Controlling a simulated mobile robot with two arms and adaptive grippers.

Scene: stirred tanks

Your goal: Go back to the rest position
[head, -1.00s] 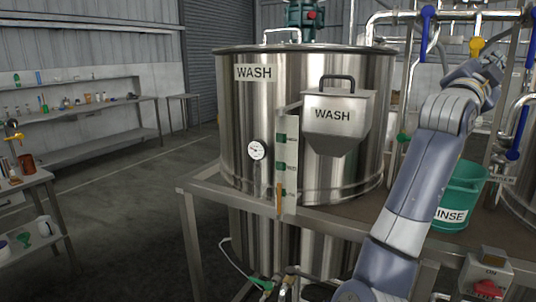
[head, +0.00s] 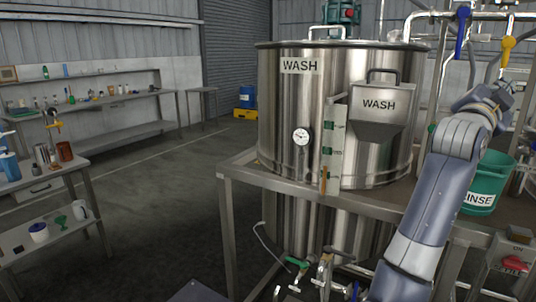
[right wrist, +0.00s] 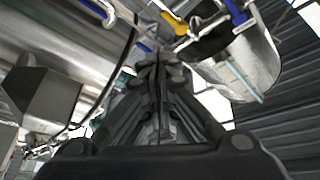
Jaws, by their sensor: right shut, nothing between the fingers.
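My right gripper (right wrist: 157,62) is shut and empty, its fingers together in the middle of the right wrist view. In the head view, my right arm rises at the right, in front of the steel frame, and its far end is near the pipes; the fingers are hard to make out there. My left gripper is not in view. The big steel wash tank (head: 285,105) stands left of my right arm, with a small WASH hopper (head: 378,128) on its front.
A green rinse bucket (head: 485,190) stands on the frame just right of my arm. Pipes with a blue valve handle (head: 462,35) and a yellow one (head: 507,48) are above. A side table (head: 40,185) with cups is at the left. The floor (head: 150,215) between is clear.

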